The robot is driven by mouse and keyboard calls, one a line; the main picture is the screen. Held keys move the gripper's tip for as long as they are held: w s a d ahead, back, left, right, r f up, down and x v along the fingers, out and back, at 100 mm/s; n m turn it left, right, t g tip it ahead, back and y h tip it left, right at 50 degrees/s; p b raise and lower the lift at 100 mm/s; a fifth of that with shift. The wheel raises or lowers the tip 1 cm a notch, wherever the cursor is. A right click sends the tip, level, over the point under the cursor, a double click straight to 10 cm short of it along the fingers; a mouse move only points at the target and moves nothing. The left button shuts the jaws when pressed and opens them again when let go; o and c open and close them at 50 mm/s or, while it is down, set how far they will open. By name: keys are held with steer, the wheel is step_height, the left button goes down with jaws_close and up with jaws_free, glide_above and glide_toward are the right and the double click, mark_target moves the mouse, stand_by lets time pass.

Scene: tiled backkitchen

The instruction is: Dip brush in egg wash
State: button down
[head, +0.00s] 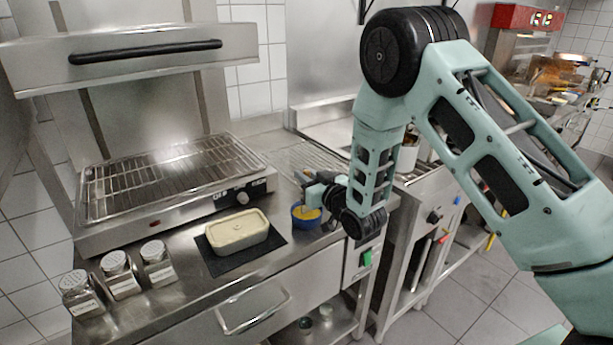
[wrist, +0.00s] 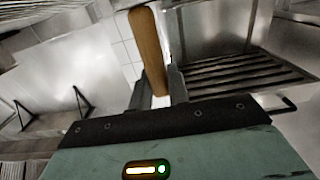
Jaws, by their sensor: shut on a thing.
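A small blue bowl (head: 306,216) with yellow egg wash in it stands on the steel counter, right of the dough dish. My gripper (head: 308,186) is just above the bowl in the head view, at the end of my bent arm. In the wrist view my gripper (wrist: 158,92) is shut on the wooden handle of the brush (wrist: 147,45). The handle points up and away between the two fingers. The brush's bristles are hidden in the wrist view and too small to make out clearly in the head view, so I cannot tell whether they touch the egg wash.
A beige rectangular dish (head: 237,232) sits on a black mat (head: 270,243) left of the bowl. Several glass shakers (head: 121,276) stand at the front left. A grill with a wire rack (head: 172,180) stands behind. The counter's front edge is close to the bowl.

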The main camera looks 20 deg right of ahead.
steer(key=shift+f+b, duration=0.65)
steer(key=shift+b, duration=0.1)
stand_by(2.0)
steer(key=shift+r, duration=0.1)
steer(key=shift+r+p, duration=1.65)
steer(key=shift+r, duration=1.9)
